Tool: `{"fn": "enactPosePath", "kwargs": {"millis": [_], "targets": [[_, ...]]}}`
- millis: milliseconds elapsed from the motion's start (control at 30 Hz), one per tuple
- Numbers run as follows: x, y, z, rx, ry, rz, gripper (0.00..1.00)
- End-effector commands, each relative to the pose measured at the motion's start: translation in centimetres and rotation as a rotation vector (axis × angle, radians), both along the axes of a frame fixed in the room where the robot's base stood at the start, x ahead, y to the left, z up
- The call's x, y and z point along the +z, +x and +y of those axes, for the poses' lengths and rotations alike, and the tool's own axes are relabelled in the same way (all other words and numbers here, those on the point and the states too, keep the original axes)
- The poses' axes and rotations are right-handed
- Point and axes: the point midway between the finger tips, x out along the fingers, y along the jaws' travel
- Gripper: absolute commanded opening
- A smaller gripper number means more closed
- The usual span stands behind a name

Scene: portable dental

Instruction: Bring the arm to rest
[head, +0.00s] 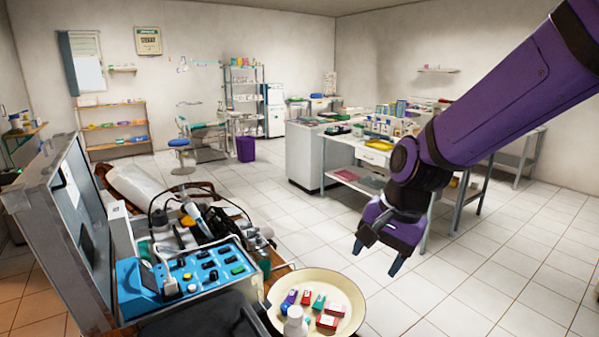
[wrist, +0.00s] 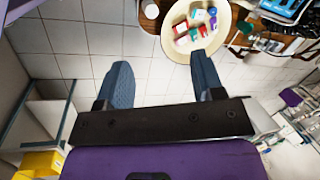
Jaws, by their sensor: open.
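My purple arm reaches in from the upper right in the head view, with my gripper (head: 378,258) hanging down over the tiled floor. Its two blue-grey fingers are spread apart with nothing between them. In the wrist view my gripper (wrist: 160,80) also shows open and empty, with floor tiles behind the fingers. It is to the right of and apart from a round cream tray (head: 276,290), which also shows at the top of the wrist view (wrist: 168,18).
The tray holds a white bottle (head: 295,322) and several small coloured boxes (head: 319,302). A blue dental unit (head: 190,275) in an open case stands left of it. A table (head: 345,176) with supplies stands behind my gripper. The floor (head: 480,270) at right is clear.

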Motion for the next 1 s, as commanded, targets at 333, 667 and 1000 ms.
{"fn": "enactPosePath", "kwargs": {"millis": [333,667,1000], "targets": [[7.4,-4.7,-8.1,0.212,-0.055,-0.213,0.62],[11.5,-11.1,-14.0,0.391,-0.230,-0.381,0.62],[12.7,-15.3,-16.5,0.486,-0.377,-0.439,0.62]]}}
